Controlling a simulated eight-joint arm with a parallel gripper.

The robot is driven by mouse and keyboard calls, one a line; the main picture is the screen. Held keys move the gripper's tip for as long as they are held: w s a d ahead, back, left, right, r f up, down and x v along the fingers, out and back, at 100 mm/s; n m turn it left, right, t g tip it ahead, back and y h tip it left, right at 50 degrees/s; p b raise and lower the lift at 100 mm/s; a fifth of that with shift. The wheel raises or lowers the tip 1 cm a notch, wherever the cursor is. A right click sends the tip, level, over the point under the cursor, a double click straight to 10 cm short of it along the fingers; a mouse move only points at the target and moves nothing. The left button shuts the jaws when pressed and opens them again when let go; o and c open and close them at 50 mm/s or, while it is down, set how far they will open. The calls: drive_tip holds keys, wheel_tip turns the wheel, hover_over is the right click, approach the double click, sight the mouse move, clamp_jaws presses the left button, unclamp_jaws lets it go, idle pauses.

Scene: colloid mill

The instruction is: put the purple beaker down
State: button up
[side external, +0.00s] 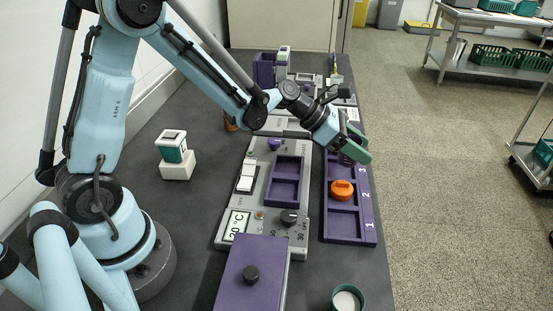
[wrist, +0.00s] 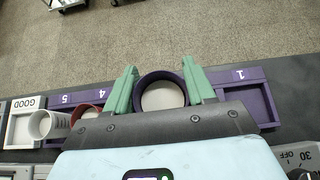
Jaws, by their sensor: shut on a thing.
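The purple beaker (wrist: 162,93) shows in the wrist view as a dark purple ring with a pale inside. It sits between the two green fingers of my gripper (wrist: 163,88), which are shut on it. In the side external view my gripper (side external: 356,146) is over the far part of a purple numbered rack (side external: 373,236). The beaker is mostly hidden there by the fingers and rack edge. I cannot tell whether its base touches the rack. The wrist view shows rack numbers 1, 4 and 5.
An orange object (side external: 342,190) sits in the rack by number 2. A dark red cup (wrist: 88,113) and a whitish cup (wrist: 42,125) stand left of my gripper in the wrist view. A green cup (side external: 348,299) stands at the front. The grey instrument (side external: 262,205) lies left of the rack.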

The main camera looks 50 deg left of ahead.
drive_tip(key=w+a+f, duration=0.2)
drive_tip(key=a, duration=0.1)
drive_tip(key=shift+w+f, duration=0.1)
drive_tip(key=shift+f, duration=2.05)
drive_tip(key=shift+f, duration=0.15)
drive_tip(key=o, duration=1)
drive_tip(key=shift+o, duration=0.2)
